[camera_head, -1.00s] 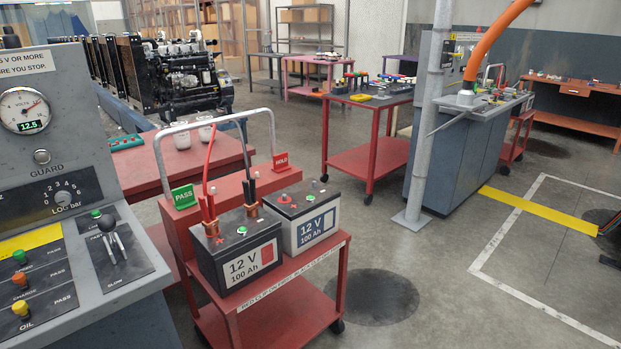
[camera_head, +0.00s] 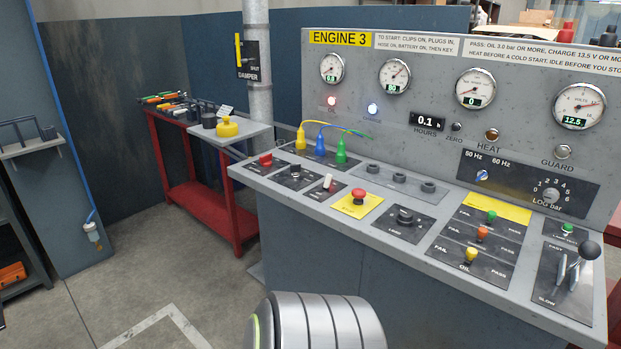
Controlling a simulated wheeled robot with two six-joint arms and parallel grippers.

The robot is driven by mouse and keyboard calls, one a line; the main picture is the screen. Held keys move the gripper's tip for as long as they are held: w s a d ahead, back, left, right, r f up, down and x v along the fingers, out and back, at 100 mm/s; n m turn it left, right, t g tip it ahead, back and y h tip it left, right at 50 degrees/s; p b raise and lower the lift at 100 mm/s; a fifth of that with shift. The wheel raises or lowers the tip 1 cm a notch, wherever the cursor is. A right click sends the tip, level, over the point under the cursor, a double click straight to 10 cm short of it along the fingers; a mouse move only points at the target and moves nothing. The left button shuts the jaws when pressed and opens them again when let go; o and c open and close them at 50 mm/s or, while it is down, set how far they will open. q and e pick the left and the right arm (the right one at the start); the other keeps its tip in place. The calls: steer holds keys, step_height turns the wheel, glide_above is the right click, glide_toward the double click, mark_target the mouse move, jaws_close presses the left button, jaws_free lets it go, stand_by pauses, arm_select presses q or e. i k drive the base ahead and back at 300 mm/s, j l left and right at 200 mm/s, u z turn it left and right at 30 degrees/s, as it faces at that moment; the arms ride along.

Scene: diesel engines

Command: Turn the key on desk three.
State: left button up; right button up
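Desk three is the grey console (camera_head: 408,255) with a yellow "ENGINE 3" label (camera_head: 340,38) on its upright panel. On its sloped top stand a red control (camera_head: 265,159), a black control (camera_head: 295,171), a white and red switch (camera_head: 328,182), a red mushroom button (camera_head: 358,195) on a yellow plate and a black round knob (camera_head: 405,216). Their labels are too small to read, so I cannot tell which one is the key. A red lamp and a blue-white lamp are lit on the panel. A ribbed grey part of my arm shows at the bottom. Neither gripper is in view.
Yellow, blue and green plugs (camera_head: 320,146) with cables stand at the console's back left. A lever (camera_head: 575,265) stands at its right end. A red table (camera_head: 205,205) with tools and a grey pole (camera_head: 257,80) stand to the left. The floor in front is clear.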

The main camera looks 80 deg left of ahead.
mark_target(294, 168)
steer(key=u, duration=2.8)
steer(key=i+l+z, duration=0.2)
steer(key=i, duration=0.2)
steer(key=i+l+z, duration=0.2)
steer(key=i, duration=0.25)
